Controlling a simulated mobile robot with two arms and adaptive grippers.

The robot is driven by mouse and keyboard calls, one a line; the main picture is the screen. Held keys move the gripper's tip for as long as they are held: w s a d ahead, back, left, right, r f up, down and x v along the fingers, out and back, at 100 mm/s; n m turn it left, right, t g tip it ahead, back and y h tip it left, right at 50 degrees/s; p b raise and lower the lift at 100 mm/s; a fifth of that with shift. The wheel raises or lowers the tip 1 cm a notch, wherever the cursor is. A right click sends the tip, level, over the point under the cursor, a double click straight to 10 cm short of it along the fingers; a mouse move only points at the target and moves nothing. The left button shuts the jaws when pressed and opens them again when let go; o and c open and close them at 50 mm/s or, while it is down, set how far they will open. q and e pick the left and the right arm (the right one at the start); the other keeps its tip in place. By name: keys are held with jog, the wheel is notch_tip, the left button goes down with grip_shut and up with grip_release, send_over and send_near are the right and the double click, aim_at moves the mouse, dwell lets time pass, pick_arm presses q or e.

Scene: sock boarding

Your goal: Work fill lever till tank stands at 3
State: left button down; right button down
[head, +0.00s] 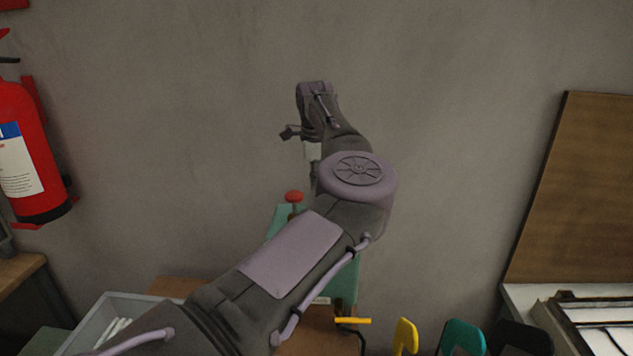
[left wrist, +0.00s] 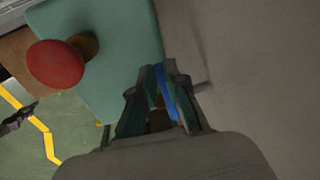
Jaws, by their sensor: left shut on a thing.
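My left arm reaches across the head view and hides much of a teal machine (head: 346,285) by the wall. A red knob (head: 294,197) on a short stem stands on it; the knob shows large in the left wrist view (left wrist: 55,64), beside the teal top (left wrist: 120,60). My left gripper (left wrist: 165,82) is shut on a narrow blue piece (left wrist: 167,88) at the machine's edge, apart from the red knob. The blue piece may be the fill lever, but most of it is hidden. I cannot make out a tank level or scale. My right gripper is out of view.
A grey bin (head: 112,310) with white items stands at the lower left. A red fire extinguisher (head: 30,150) hangs on the left wall. A yellow handle (head: 353,321) and yellow, teal and black shapes are at the bottom. A brown board (head: 580,190) leans at right.

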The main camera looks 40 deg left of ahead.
pick_arm(q)
jog(key=shift+w+a+m, duration=0.1)
jog(key=shift+w+m, duration=0.05)
jog(key=shift+m, duration=0.15)
jog(key=c, duration=1.2)
grip_release()
notch_tip(320, 180, up, 12)
jog(key=s+d, duration=0.1)
jog(key=shift+s+d, duration=0.2)
jog(key=shift+s, duration=0.2)
jog(key=shift+f, duration=0.25)
